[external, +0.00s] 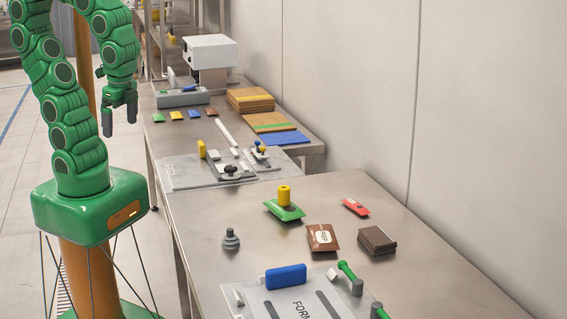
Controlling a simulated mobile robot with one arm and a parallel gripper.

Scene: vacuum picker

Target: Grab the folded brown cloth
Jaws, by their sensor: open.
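A dark brown folded thing (377,240), which looks like the folded cloth, lies flat on the near steel table (430,275), toward its right side. It sits just right of a brown packet (323,237) with a pale label, with a small gap between them. My gripper (120,116) hangs pointing down at the upper left. It is open and empty, well away from the cloth and left of the tables.
Near the cloth are a red packet (355,207), a yellow cylinder (284,195) on a green packet (285,211), and a grey stepped knob (231,239). A blue block (286,277) and green-handled clamps (347,270) stand at the front. A wall (480,120) runs behind.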

